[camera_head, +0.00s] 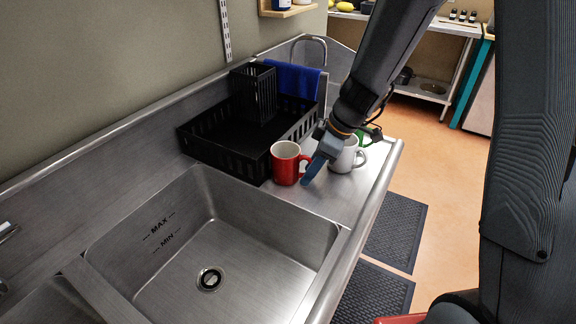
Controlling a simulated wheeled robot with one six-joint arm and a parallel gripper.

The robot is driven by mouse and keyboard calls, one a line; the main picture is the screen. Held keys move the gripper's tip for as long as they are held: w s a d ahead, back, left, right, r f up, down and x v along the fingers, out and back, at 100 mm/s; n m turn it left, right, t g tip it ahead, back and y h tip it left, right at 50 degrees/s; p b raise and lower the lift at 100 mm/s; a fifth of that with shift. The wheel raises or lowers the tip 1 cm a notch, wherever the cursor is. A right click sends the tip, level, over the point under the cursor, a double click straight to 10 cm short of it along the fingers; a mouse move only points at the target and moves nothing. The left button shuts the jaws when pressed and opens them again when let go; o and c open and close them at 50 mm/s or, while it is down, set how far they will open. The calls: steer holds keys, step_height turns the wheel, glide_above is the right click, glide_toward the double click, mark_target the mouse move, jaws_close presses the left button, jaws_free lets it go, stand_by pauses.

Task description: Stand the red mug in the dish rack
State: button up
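The red mug (285,163) stands upright on the steel drainboard, in front of the dish rack, with its white inside showing and its handle on the right. The black dish rack (222,157) sits against the wall behind the sink, with a tall black holder (253,92) at its back. My gripper (312,172) points down just right of the red mug, close to its handle. I cannot tell whether it touches the handle, and the finger gap is not visible from this side.
A white mug (347,156) stands just right of my gripper, with a green item (371,136) behind it, partly hidden. A blue cloth (292,80) hangs behind the rack. The empty sink basin (210,240) lies in front. Dark mats (396,230) lie on the floor at right.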

steer(key=shift+c, duration=0.6)
jaws_close()
steer(key=shift+r, duration=0.1)
